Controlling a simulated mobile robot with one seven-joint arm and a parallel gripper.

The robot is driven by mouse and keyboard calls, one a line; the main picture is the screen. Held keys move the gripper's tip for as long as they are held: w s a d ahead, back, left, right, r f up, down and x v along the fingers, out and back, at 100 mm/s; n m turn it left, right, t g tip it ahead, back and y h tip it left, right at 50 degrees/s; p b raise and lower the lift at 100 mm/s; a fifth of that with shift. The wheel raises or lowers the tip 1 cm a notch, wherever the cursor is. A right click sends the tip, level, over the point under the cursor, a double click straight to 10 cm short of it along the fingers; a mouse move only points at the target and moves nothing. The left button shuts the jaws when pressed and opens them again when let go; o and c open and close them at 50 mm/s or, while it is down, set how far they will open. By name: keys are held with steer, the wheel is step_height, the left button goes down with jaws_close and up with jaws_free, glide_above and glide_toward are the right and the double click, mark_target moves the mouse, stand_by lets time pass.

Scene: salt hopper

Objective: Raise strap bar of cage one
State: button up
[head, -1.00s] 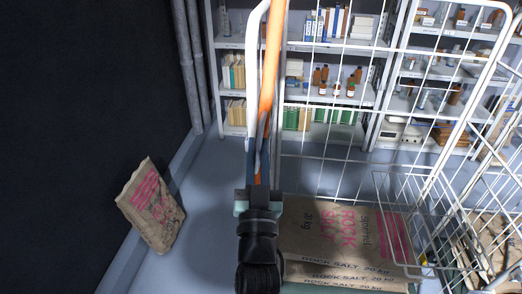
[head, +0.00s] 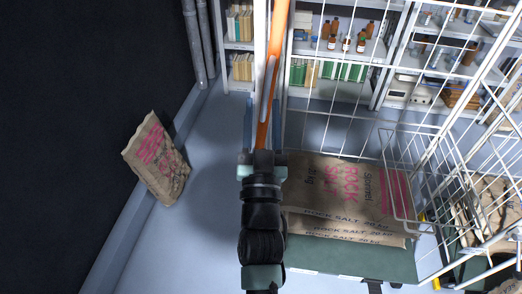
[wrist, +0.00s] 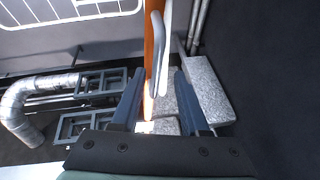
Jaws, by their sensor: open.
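Cage one is a white wire cage (head: 340,62) with rock salt sacks (head: 345,190) low inside it. An orange strip (head: 267,110) runs upright along its near left edge, with a pale grey bar (head: 268,88) in front of it. The wrist view also shows the orange strip (wrist: 149,55) and the rounded pale bar (wrist: 157,60). My gripper (head: 262,112) is open, pointing along the bar. In the wrist view my gripper (wrist: 158,74) has one finger on each side of the strip and bar, with gaps visible. Whether either finger touches them I cannot tell.
A lone paper sack (head: 157,158) leans by the dark wall at left. Shelves (head: 330,70) with bottles and books stand behind the cage. A smaller wire basket (head: 410,175) and more wire panels are at right. Floor (head: 205,225) left of my arm is clear.

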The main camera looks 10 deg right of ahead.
steer(key=b+v, duration=0.3)
steer(key=v, duration=0.7)
steer(key=w+a+r+n+t+y+b, duration=0.1)
steer(key=a+r+n+t+y, duration=0.1)
steer(key=r, duration=0.8)
steer(key=a+r+n+t+y+b, duration=0.1)
steer(key=a+r+y+b, duration=0.1)
steer(key=r, duration=0.7)
steer(key=s+r+t, duration=0.1)
steer(key=s+r, duration=0.3)
steer(key=r, duration=0.3)
steer(key=s+r+t+b, duration=0.1)
steer(key=s+r, duration=0.3)
steer(key=r, duration=0.3)
steer(key=shift+r+h, duration=0.35)
steer(key=shift+h, duration=0.05)
steer(key=shift+s, duration=0.1)
